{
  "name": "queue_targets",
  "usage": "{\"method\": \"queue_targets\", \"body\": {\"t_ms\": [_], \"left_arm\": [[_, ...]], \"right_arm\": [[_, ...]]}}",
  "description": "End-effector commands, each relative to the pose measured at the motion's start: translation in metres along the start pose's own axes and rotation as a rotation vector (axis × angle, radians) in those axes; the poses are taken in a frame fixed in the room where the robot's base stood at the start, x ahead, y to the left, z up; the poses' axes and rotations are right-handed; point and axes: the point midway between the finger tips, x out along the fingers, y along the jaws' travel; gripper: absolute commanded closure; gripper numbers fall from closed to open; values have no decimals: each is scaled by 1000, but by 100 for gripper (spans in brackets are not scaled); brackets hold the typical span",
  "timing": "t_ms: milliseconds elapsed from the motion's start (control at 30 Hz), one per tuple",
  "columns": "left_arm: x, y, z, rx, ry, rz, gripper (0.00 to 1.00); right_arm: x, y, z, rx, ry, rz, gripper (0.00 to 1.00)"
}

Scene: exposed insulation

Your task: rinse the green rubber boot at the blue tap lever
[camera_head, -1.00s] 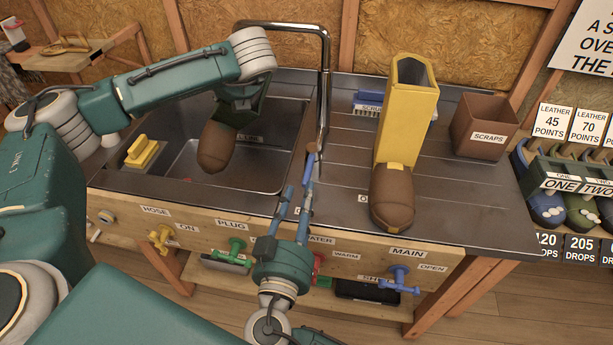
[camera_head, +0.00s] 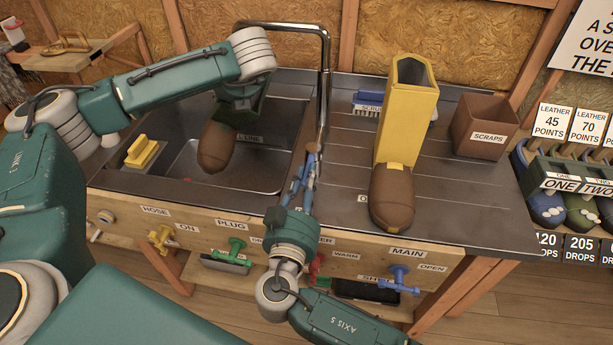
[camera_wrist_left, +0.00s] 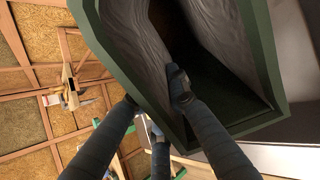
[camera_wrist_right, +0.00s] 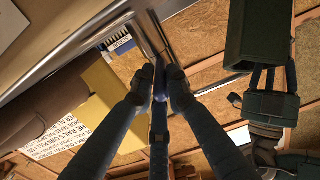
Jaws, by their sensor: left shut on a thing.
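The boot hangs toe down over the sink basin in the head view, its brown toe (camera_head: 216,148) facing me. Its green shaft is mostly hidden there, but its green rim (camera_wrist_left: 265,60) is large in the left wrist view. My left gripper (camera_wrist_left: 168,85) is shut on the shaft's wall. My right gripper (camera_head: 303,172) is beside the foot of the metal tap (camera_head: 325,75). A blue piece (camera_wrist_right: 160,80), perhaps the tap lever, shows between its fingertips; whether they touch it I cannot tell. A blue handle (camera_head: 398,280) sits under the MAIN label. No water is visible.
A yellow boot with a brown toe (camera_head: 398,130) stands on the drainboard, right of my right gripper. A blue scrub brush (camera_head: 367,100) and a brown scraps bin (camera_head: 484,126) are behind it. Yellow, green and red handles line the counter front. A yellow block (camera_head: 143,151) sits left of the basin.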

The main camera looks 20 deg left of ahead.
Motion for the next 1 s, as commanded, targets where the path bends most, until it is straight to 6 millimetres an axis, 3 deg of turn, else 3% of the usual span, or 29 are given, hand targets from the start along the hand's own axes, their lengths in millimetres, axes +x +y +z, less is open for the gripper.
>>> {"method": "queue_targets", "body": {"t_ms": [367,667,1000], "left_arm": [[-1,2,3,-5,-6,1,100],[-1,2,3,-5,-6,1,100],[-1,2,3,-5,-6,1,100]], "right_arm": [[-1,0,2,12,-12,-46,100],[1,15,1,4,-8,-183,100],[2,18,-1,0,3,-239,100]]}}
